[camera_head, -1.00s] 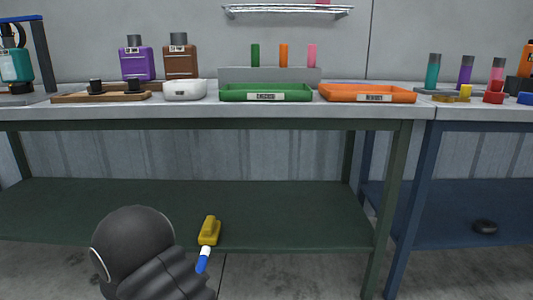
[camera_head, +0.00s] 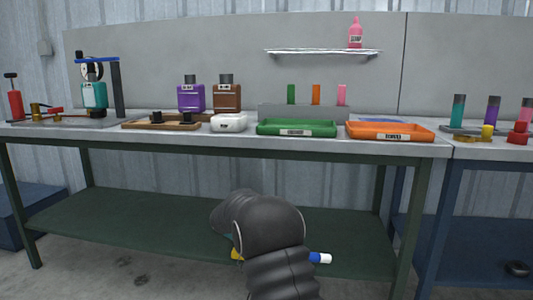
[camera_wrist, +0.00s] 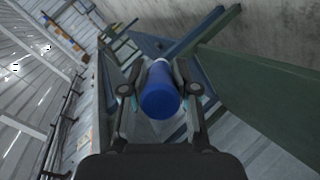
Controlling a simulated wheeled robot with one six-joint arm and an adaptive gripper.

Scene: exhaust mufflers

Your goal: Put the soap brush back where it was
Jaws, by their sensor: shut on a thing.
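The soap brush shows in the head view as a blue and white handle (camera_head: 320,258) to the right of my dark arm and a bit of yellow head to its left. It lies about level, in front of the bench's lower shelf, and its middle is hidden by my arm. In the wrist view my gripper (camera_wrist: 160,90) is shut on the soap brush (camera_wrist: 159,101), with a finger on each side of the blue end.
The bench top holds a green tray (camera_head: 297,135), an orange tray (camera_head: 390,139), a white container (camera_head: 229,123), a wooden board (camera_head: 161,127) and purple and brown bottles. The green lower shelf (camera_head: 125,222) looks bare. A blue bench (camera_head: 462,210) adjoins at the right.

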